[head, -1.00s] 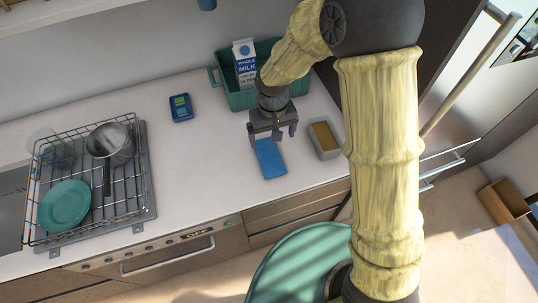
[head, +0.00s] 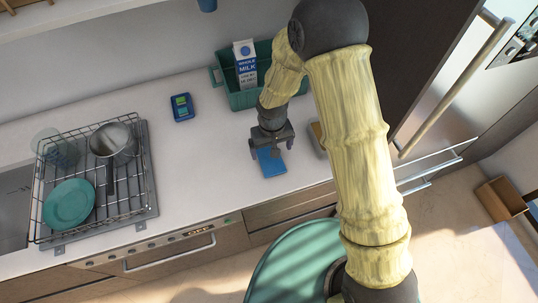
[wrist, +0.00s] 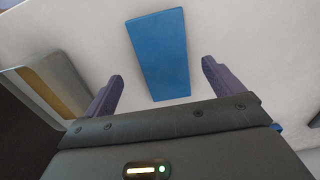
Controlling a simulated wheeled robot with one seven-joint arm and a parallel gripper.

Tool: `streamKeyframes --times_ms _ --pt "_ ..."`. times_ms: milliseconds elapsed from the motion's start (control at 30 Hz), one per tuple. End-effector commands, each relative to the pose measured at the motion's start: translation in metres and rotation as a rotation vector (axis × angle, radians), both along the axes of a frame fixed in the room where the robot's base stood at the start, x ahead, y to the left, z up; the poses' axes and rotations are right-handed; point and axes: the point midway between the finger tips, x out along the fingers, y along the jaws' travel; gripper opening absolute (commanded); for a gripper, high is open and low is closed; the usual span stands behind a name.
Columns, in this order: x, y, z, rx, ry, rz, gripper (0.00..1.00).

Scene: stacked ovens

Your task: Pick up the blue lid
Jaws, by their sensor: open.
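The blue lid (head: 271,166) is a flat blue rectangle lying on the white counter, near its front edge. In the wrist view the lid (wrist: 160,55) lies ahead of my gripper, in line with the gap between the fingers. My gripper (head: 273,147) is over the far part of the lid in the head view and hides that part. The fingers of my gripper (wrist: 162,80) are spread apart with nothing between them. The exact height above the lid is hard to tell.
A grey open container (head: 319,137) stands close right of the gripper, partly behind my arm. A green crate (head: 240,99) with a milk carton (head: 245,65) is behind. A blue device (head: 182,107) lies left. A rack (head: 130,205) holds a pot and plate. Counter between is clear.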

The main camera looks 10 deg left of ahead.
Motion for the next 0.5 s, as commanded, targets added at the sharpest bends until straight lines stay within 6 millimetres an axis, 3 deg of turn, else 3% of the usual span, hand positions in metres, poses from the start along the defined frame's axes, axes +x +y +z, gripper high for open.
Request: streamKeyframes --times_ms 500 --pt "-0.001 0.005 -0.045 -0.001 0.001 0.001 0.93"
